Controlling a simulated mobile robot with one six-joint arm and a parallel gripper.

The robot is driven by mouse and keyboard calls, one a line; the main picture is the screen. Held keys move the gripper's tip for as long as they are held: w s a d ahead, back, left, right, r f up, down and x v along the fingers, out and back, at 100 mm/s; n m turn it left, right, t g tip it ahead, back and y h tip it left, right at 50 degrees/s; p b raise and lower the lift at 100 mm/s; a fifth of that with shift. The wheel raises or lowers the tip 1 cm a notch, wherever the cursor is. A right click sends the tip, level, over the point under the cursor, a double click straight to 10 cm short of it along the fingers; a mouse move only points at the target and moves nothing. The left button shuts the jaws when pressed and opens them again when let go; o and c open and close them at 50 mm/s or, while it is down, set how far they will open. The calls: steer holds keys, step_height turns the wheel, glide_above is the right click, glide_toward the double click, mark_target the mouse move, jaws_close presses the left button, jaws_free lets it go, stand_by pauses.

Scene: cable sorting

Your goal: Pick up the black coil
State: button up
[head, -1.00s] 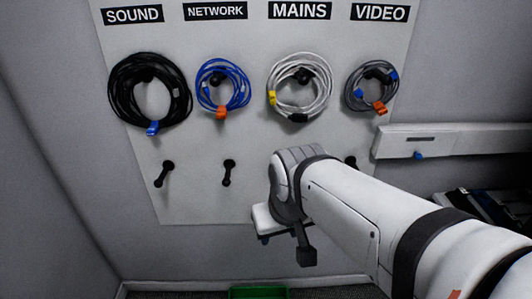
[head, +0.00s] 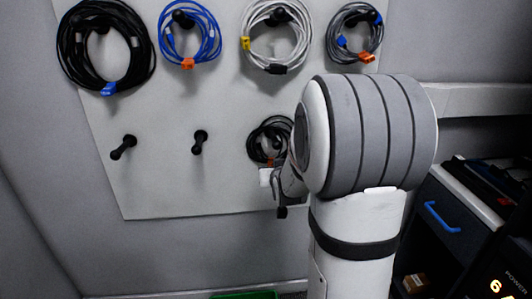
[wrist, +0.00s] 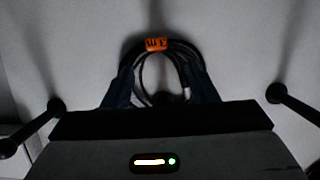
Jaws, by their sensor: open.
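A small black coil (head: 262,133) with an orange tag hangs in the lower row of the wall board. Its right part is hidden by my arm in the head view. In the wrist view the black coil (wrist: 143,62) lies ahead, its orange tag at the top of the picture. My gripper (wrist: 161,82) is open, one finger to each side of the coil; I cannot tell whether they touch it. In the head view my gripper (head: 272,186) is just below the coil, partly hidden. A larger black coil (head: 66,50) with a blue tag hangs at upper left.
A blue coil (head: 163,38), a white coil (head: 248,60) and a grey coil (head: 333,30) hang in the upper row. Two bare pegs (head: 122,148) (head: 200,141) stick out at lower left. A dark drawer unit (head: 440,212) stands right; a green bin (head: 245,296) is below.

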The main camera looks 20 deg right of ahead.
steer(key=x, duration=0.7)
steer(key=shift+w+d+f, duration=0.1)
steer(key=shift+w+d, duration=0.05)
steer(key=shift+d, duration=0.1)
steer(key=shift+c, duration=0.2)
jaws_close()
steer(key=r+p+v, duration=0.1)
steer(key=r+v, duration=0.1)
steer(key=v, duration=1.4)
steer(key=shift+w, duration=0.3)
